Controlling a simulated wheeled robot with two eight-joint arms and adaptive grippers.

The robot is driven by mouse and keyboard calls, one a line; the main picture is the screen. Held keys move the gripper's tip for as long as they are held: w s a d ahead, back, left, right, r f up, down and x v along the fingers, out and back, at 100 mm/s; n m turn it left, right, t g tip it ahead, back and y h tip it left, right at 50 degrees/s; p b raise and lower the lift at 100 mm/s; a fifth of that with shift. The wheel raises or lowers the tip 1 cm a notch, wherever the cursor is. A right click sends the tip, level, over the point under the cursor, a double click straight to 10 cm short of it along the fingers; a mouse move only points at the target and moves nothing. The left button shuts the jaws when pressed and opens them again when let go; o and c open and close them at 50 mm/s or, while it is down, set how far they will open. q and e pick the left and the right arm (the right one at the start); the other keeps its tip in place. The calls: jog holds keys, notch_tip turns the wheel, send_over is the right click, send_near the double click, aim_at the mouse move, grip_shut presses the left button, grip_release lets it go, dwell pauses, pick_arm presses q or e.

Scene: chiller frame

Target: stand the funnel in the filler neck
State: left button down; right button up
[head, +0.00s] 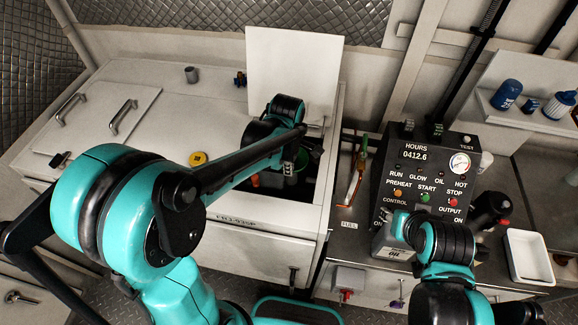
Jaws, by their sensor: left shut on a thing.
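My left arm reaches over the white cabinet, and my left gripper (296,152) points down at the open hatch below the raised white lid. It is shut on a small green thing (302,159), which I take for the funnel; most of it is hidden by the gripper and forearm. No other funnel shows. The filler neck cannot be made out; the dark hatch opening (309,190) is partly covered by my forearm. I cannot tell whether the funnel touches anything. My right arm is at the control box, and its gripper fingers do not show.
The raised lid (292,75) stands behind the hatch. A yellow cap (198,158) and a grey cup (191,74) sit on the cabinet top. The control box (428,185), an oil can (388,244) and a white tray (528,257) are at the right.

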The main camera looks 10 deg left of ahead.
pick_arm(q)
jog(key=shift+f, duration=0.35)
jog(key=c, duration=1.6)
grip_release()
jog(key=r, duration=0.8)
jog(key=s+r, duration=0.1)
jog(key=r, duration=0.3)
jog(key=shift+s, duration=0.1)
